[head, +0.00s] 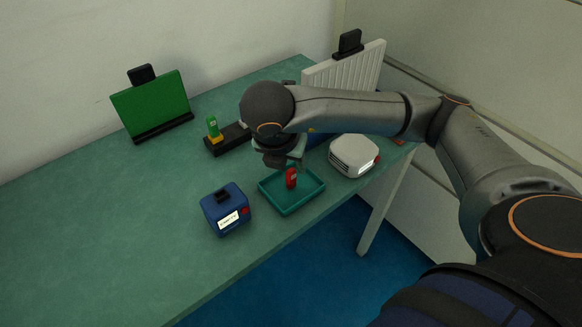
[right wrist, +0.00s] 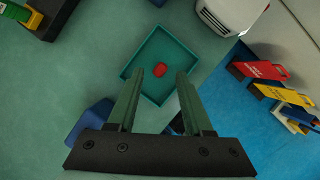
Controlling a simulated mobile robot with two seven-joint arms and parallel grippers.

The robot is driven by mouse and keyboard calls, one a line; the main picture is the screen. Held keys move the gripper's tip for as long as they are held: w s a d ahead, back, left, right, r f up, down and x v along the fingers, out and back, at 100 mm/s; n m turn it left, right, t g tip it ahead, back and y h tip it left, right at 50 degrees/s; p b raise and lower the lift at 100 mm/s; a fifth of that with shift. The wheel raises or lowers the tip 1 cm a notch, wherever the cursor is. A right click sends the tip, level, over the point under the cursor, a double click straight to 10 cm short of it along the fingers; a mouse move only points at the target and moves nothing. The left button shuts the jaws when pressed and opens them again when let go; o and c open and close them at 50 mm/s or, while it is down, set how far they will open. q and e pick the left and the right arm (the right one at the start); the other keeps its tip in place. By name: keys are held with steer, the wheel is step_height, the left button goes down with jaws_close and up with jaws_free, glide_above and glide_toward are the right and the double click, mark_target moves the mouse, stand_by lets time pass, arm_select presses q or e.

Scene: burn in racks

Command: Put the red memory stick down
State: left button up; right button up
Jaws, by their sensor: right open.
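The red memory stick (head: 291,178) stands upright in the teal tray (head: 311,196) near the table's front edge. In the right wrist view the red stick (right wrist: 160,70) is seen from above, inside the tray (right wrist: 151,38) and clear of its walls. My right gripper (head: 287,163) is just above the stick in the head view. In the right wrist view the right gripper (right wrist: 160,75) is open, its two fingers apart with the stick showing between and beyond their tips. My left gripper is not in view.
A blue box (head: 234,201) stands left of the tray, and a white rounded device (head: 354,157) stands right of it. Behind are a black base (head: 226,142) with a green-and-yellow stick, a green panel (head: 152,103) and a white ribbed panel (head: 366,68). The table's left part is clear.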

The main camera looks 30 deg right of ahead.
arm_select(q)
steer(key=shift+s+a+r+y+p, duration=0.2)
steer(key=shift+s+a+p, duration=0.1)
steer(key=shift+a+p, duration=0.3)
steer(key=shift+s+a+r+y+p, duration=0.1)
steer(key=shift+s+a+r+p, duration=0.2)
steer(key=shift+p, duration=0.35)
arm_select(e)
steer(key=v, duration=0.7)
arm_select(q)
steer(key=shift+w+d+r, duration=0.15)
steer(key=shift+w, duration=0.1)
arm_select(e)
steer(key=shift+r, duration=0.1)
